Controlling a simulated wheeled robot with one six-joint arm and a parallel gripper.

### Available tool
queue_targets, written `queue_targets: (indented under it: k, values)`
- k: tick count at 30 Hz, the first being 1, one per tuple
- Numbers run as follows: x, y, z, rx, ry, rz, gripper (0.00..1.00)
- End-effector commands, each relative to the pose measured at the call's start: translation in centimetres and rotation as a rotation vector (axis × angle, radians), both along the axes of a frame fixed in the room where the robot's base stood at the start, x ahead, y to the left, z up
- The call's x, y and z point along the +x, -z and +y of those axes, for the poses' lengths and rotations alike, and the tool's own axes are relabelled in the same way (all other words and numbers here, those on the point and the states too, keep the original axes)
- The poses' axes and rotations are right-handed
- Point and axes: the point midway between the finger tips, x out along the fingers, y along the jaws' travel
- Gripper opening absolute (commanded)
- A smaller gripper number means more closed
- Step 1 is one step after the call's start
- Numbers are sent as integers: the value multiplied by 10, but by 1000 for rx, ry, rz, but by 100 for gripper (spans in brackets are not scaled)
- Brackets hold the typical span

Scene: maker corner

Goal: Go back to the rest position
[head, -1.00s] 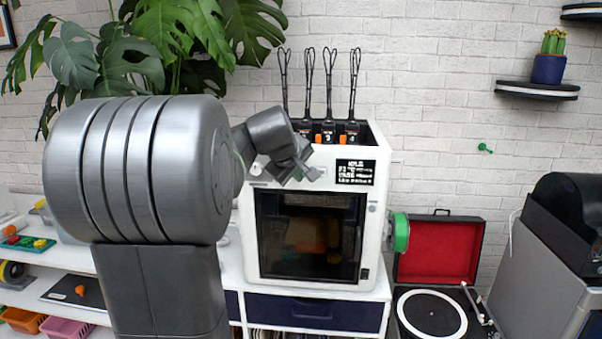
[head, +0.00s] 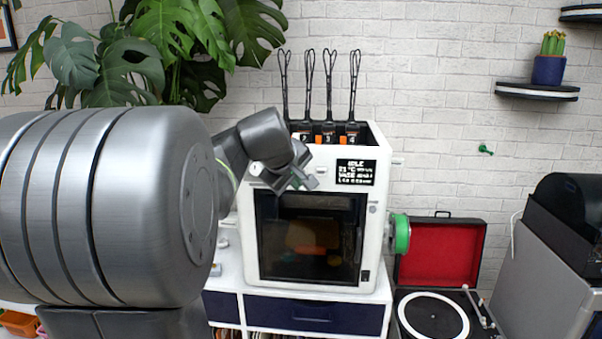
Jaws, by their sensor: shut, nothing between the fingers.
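My gripper (head: 306,182) is at the end of my grey arm, in front of the upper left of the white 3D printer (head: 377,255). Its fingers are small in the picture, shut and empty. I cannot tell whether there is a gap between the gripper and the printer front. The large grey links of my arm fill the left side of the head view and hide what lies behind them.
The printer stands on a white cabinet with a dark blue drawer (head: 310,313). A green spool (head: 401,233) sits on its right side. An open red-lined record player (head: 440,253) stands to the right. A leafy plant (head: 120,75) is behind my arm.

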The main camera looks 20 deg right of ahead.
Motion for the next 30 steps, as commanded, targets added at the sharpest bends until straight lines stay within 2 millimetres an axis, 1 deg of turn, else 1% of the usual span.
queue_targets:
  k: [11, 17, 20, 23, 30]
  values:
    - [1, 0, -1, 0, 0, 0, 0]
    - [10, -1, -6, 1, 0, 1, 0]
    - [13, 4, -8, 1, 0, -1, 0]
    - [2, 1, -1, 0, 0, -2, 0]
    - [-25, 1, 15, -1, 0, -1, 0]
